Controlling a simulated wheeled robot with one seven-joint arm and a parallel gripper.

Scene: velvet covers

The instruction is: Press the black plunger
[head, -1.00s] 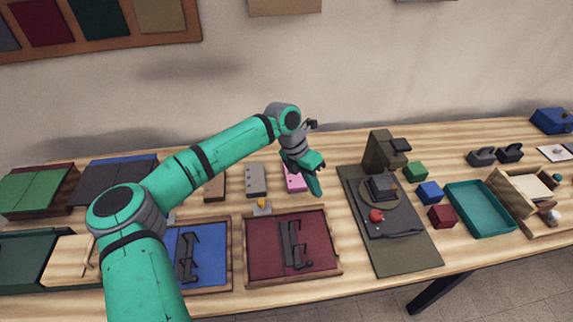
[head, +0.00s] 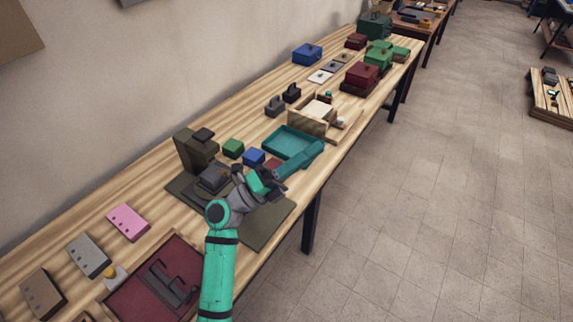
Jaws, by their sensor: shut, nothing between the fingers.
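An olive-green press stand (head: 190,155) rises at the back of an olive base plate (head: 268,228). A black block (head: 203,134) sits at its top and looks like the black plunger, though I cannot be sure. A dark block (head: 213,178) rests on the plate in front of the stand. My gripper (head: 313,150) is shut and empty. It appears over the front edge of the teal tray, to the right of the stand and apart from the black block. My arm hides part of the plate, including where a red knob and dark handle showed before.
A teal tray (head: 288,139), a green cube (head: 233,148) and a blue cube (head: 254,157) lie right of the stand. Two dark handled blocks (head: 283,99) stand beyond. A red tray (head: 155,285) and a pink block (head: 128,221) lie left. Open floor lies right.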

